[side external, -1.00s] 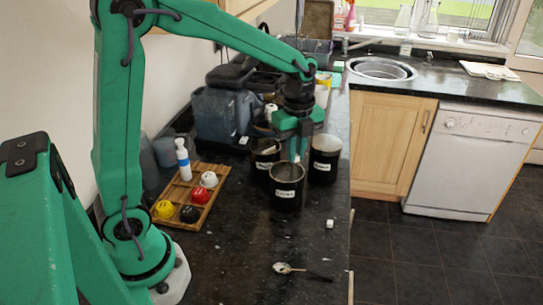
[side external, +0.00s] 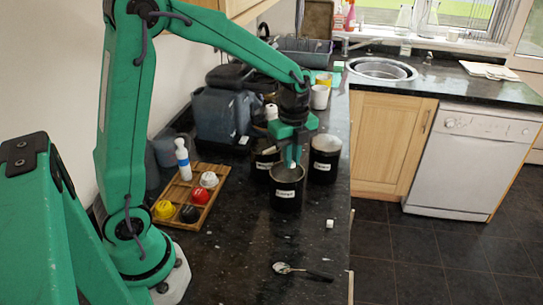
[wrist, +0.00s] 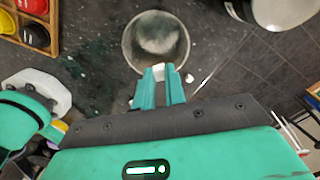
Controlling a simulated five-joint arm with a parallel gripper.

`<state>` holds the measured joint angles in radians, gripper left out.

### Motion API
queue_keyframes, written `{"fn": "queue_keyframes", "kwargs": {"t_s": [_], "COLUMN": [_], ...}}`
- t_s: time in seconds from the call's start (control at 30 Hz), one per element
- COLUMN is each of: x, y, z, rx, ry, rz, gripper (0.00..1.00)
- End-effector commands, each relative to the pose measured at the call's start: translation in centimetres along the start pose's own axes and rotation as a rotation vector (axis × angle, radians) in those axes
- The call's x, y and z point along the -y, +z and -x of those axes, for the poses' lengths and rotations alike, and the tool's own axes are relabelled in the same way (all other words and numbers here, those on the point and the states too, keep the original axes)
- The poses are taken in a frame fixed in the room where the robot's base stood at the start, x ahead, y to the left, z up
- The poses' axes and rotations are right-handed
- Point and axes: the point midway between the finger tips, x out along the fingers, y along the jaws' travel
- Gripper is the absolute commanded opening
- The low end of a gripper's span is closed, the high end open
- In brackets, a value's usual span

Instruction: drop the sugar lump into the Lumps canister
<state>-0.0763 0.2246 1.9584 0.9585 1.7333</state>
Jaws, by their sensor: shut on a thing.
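My gripper (side external: 292,164) points down at the mouth of the front black canister (side external: 287,195), whose label is too small to read surely. In the wrist view its two green fingers (wrist: 160,72) are shut on a small white sugar lump (wrist: 159,73), partly hidden between the tips. The fingertips overlap the near rim of a round open canister (wrist: 128,52) with a pale patch inside. Two more labelled black canisters stand behind, one at the left (side external: 262,171) and one at the right (side external: 323,167).
A small white cube (side external: 330,224) and a spoon (side external: 303,271) lie on the dark counter to the right and front. A wooden tray (side external: 213,202) with coloured round items and a white bottle (side external: 183,160) is at the left.

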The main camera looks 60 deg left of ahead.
Motion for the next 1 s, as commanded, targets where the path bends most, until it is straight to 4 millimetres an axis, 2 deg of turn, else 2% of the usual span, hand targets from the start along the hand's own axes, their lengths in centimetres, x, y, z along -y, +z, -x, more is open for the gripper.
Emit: {"fn": "queue_keyframes", "kwargs": {"t_s": [0.3,0.67,0.7,0.8,1.0], "x": [0.0,0.0,0.0,0.0,0.0], "y": [0.0,0.0,0.0,0.0,0.0], "z": [-2.2,-2.5,-2.5,-2.5,-2.5], "rx": [0.0,0.0,0.0,0.0,0.0], "ry": [0.001,0.0,0.0,0.0,0.0], "rz": [0.0,0.0,0.0,0.0,0.0], "gripper": [0.0,0.0,0.16,0.36,0.38]}}
